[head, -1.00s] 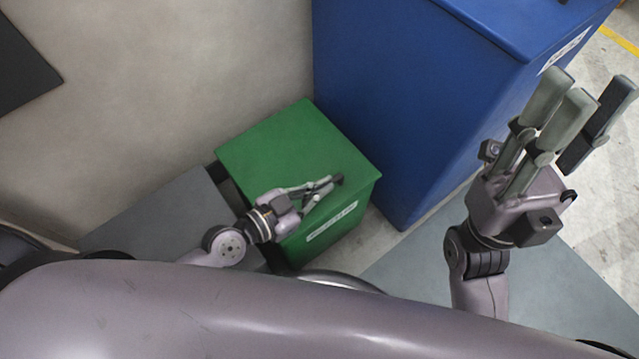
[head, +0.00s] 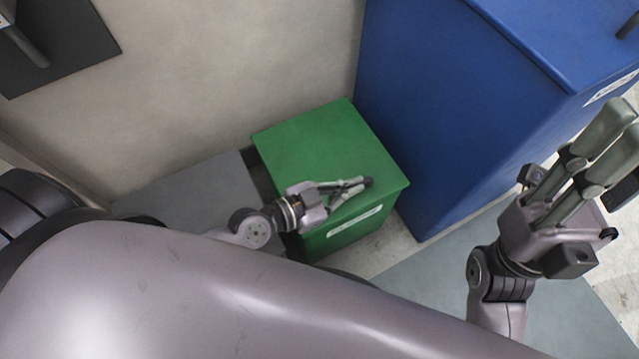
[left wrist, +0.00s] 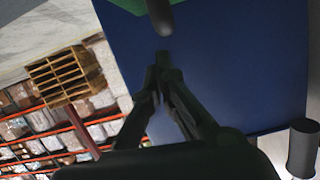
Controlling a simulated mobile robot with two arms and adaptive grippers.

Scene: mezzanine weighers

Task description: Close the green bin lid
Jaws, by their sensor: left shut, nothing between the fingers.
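The green bin (head: 345,235) stands low against the wall, with a white label on its front. Its green lid (head: 315,145) lies flat across the top, and no gap shows under it. My left gripper (head: 366,183) is shut and empty, over the front right part of the lid; I cannot tell whether it touches. In the left wrist view its fingers (left wrist: 163,62) are together, and a strip of green (left wrist: 128,5) shows at the top edge. My right gripper (head: 621,155) is open and empty at the right edge, partly cut off.
A tall blue bin (head: 455,120) stands close to the right of the green one. The beige wall (head: 220,70) is behind. A dark panel (head: 75,50) is on the wall at upper left. Shelves with boxes (left wrist: 50,125) and a pallet (left wrist: 65,75) show in the left wrist view.

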